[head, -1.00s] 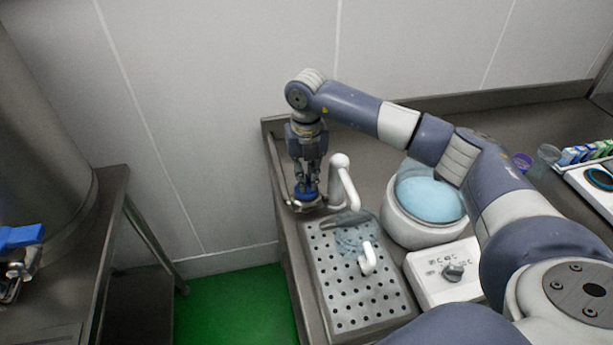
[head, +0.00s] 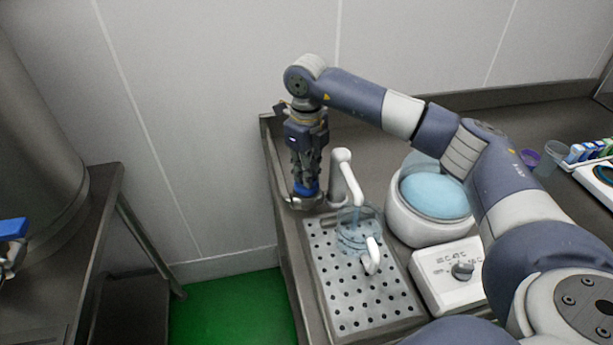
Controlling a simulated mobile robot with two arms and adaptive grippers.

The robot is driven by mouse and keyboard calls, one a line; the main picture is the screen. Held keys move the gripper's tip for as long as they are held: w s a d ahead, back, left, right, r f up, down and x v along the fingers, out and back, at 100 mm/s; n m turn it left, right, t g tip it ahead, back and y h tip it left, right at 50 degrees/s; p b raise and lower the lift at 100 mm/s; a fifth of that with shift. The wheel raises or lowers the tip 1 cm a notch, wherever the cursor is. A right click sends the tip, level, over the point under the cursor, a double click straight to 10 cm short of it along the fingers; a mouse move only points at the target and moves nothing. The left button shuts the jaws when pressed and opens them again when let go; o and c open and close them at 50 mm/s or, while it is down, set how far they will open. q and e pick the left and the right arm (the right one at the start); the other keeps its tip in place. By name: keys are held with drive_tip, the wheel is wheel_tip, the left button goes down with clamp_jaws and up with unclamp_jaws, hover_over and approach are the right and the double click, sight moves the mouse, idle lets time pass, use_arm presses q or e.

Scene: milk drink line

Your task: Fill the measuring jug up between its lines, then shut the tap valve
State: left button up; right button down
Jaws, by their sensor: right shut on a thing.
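My right gripper (head: 306,188) points down and is shut on the blue tap valve handle (head: 309,192) at the sink's back left corner. Its fingers hide part of the handle. The white tap (head: 344,180) stands just right of it, its spout bent over the clear measuring jug (head: 346,235). The jug stands on the perforated drain plate with its white handle (head: 373,258) toward me. A bluish streak shows under the spout, and bluish liquid seems to be in the jug. I cannot read its lines or level. My left gripper is out of view.
The drain plate (head: 352,305) is clear in front of the jug. A white round pot with a blue top (head: 434,193) and a white control box with a knob (head: 445,283) stand close on the right. A blue-handled fitting (head: 12,229) shows at far left.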

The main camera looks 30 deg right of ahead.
drive_tip(key=shift+n+b, duration=0.45)
drive_tip(key=shift+n, duration=0.65)
drive_tip(key=c, duration=1.7)
unclamp_jaws()
drive_tip(key=shift+o, duration=0.2)
wheel_tip(320, 180, up, 12)
